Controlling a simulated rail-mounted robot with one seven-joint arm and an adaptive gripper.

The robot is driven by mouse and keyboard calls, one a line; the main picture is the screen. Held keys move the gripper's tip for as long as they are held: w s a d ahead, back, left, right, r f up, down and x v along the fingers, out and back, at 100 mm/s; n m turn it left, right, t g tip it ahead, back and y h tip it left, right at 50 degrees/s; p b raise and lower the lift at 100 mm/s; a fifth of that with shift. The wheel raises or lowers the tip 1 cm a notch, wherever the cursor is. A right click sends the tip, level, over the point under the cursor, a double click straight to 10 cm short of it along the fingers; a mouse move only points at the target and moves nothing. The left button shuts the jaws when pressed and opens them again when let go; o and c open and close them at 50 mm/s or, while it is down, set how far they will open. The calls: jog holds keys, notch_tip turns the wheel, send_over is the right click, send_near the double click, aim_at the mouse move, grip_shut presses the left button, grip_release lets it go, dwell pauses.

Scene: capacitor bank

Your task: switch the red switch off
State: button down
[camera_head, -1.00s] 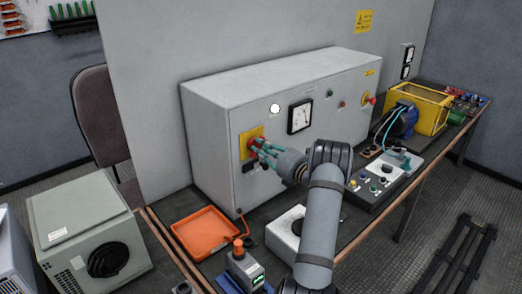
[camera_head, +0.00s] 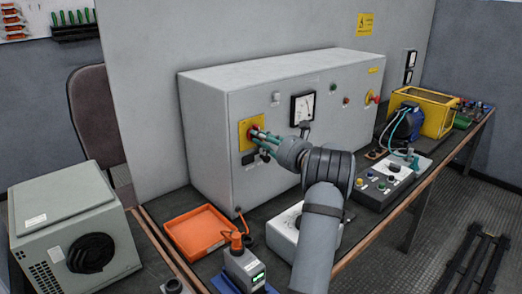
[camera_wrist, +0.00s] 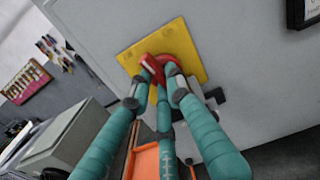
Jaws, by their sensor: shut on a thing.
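The red switch (camera_head: 255,131) sits on a yellow plate (camera_head: 243,134) on the front of the grey cabinet (camera_head: 213,130). In the wrist view the red switch (camera_wrist: 150,64) lies tilted across the yellow plate (camera_wrist: 192,42). My gripper (camera_head: 259,138) reaches it from the right, its teal fingers shut on the red handle. The wrist view shows my gripper (camera_wrist: 160,76) with its fingertips around the handle and hiding part of it. The indicator lamp (camera_head: 276,97) above right of the switch looks grey and unlit.
An orange tray (camera_head: 198,232), a white box (camera_head: 283,232) and a button panel (camera_head: 385,183) occupy the bench below.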

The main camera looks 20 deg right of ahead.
jog(key=n+b, duration=0.2)
jog(key=b, duration=0.1)
jog(key=n+b, duration=0.2)
jog(key=b, duration=0.1)
jog(key=n+b, duration=0.2)
jog(key=shift+a+f+b, duration=0.1)
jog(key=shift+f+b, duration=0.2)
jog(key=shift+b, duration=0.1)
jog(key=shift+r+n, duration=0.1)
jog(key=shift+n, duration=0.3)
jog(key=c, duration=1.7)
grip_release()
jog(key=shift+o, duration=0.3)
jog(key=v, duration=1.2)
